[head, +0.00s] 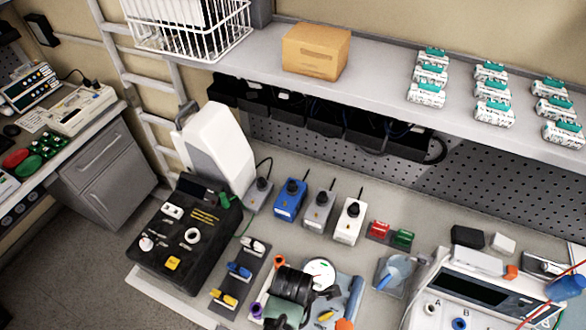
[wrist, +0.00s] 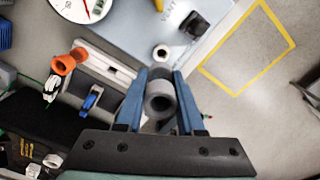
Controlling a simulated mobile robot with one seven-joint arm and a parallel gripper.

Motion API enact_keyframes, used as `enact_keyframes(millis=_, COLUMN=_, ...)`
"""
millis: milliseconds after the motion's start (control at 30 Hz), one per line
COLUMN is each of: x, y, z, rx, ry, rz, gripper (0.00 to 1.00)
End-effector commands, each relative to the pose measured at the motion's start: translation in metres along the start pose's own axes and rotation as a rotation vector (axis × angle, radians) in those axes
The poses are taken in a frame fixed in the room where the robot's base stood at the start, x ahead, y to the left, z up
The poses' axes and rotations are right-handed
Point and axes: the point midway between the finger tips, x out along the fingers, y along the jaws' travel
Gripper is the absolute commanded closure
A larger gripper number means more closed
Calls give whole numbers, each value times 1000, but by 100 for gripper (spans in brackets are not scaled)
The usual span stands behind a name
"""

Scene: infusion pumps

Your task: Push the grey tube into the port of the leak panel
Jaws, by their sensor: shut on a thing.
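My gripper (wrist: 161,80) is shut on the grey tube (wrist: 158,103), a short hollow cylinder between its blue fingers in the middle of the wrist view. The tube's open end faces the camera. Part of this black panel (wrist: 38,130) shows at the lower left of the wrist view, apart from the tube. In the head view I cannot make out the fingers or the tube.
A strip with white, blue and yellow clips (head: 240,272) lies right of the panel. An orange tube piece (wrist: 68,62) stands near the gripper. A dial gauge (head: 318,272) and a white pump (head: 485,292) are further right. A white device (head: 218,150) stands behind the panel.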

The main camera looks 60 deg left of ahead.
Motion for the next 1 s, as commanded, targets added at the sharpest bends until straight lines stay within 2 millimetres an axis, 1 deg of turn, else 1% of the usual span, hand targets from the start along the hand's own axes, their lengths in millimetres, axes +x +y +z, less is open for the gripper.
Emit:
enact_keyframes(millis=67, x=-1, y=-1, z=0, rx=0, ry=0, rz=0, gripper=100)
enact_keyframes(millis=267, x=11, y=-1, z=0, rx=0, ry=0, rz=0, gripper=100)
enact_keyframes(millis=367, x=20, y=-1, z=0, rx=0, ry=0, rz=0, gripper=100)
enact_keyframes(millis=667, x=58, y=-1, z=0, rx=0, ry=0, rz=1, gripper=100)
enact_keyframes(millis=700, x=51, y=-1, z=0, rx=0, ry=-1, rz=1, gripper=100)
enact_keyframes(millis=733, x=49, y=-1, z=0, rx=0, ry=0, rz=1, gripper=100)
enact_keyframes(millis=1000, x=50, y=-1, z=0, rx=0, ry=0, rz=0, gripper=100)
